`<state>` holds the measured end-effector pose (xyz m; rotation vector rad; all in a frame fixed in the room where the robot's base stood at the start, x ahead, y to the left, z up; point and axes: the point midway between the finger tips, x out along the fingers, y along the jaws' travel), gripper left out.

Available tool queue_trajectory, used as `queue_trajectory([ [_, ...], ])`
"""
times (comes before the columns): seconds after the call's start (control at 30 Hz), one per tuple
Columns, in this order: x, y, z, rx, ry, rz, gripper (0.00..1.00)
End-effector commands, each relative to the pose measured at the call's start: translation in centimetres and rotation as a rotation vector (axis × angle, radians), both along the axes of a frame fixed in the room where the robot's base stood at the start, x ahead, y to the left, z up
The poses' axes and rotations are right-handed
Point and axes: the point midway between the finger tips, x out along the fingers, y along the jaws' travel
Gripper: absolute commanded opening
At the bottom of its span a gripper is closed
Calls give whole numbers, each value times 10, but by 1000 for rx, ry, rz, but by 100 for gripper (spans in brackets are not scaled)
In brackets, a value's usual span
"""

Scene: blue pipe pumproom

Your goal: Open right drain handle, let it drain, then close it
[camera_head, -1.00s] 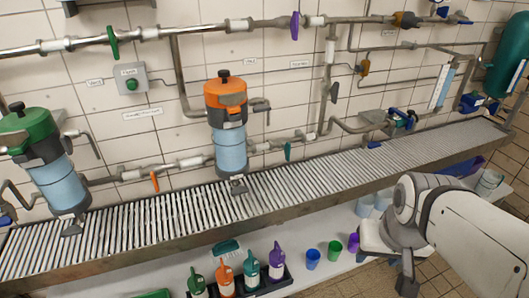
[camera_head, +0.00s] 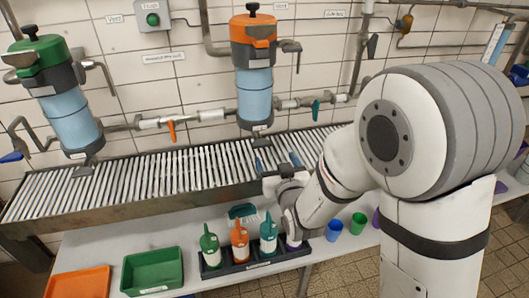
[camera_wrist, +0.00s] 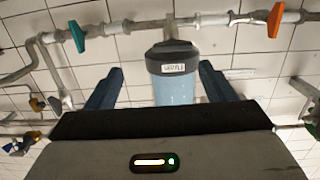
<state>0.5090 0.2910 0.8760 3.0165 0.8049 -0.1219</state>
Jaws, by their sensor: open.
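The right filter housing (camera_head: 258,92) has an orange top and a clear blue bowl with a dark, labelled bottom cap. It hangs over the slatted drain grate (camera_head: 160,172). The bowl also shows in the wrist view (camera_wrist: 175,88), upside down. The right drain handle under the cap cannot be clearly made out in either view. My gripper (camera_head: 275,162) is open and empty, just below and in front of the bowl's bottom. In the wrist view its fingers (camera_wrist: 155,78) stand apart on either side of the bowl, with no clear contact.
A teal valve handle (camera_head: 316,110) and an orange one (camera_head: 172,130) sit on the pipe beside the housing. The green-topped housing (camera_head: 66,98) is at left. Bottles (camera_head: 240,240), cups (camera_head: 334,230) and a green tray (camera_head: 153,270) stand on the shelf below the grate.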

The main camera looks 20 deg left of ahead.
Motion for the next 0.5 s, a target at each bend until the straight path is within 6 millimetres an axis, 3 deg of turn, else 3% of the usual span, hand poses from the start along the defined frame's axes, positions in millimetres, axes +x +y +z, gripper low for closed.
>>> queue_trajectory([
  [0.23,-2,20,-5,37,-71,27,76],
  [0.5,34,41,-4,38,-72,26,76],
])
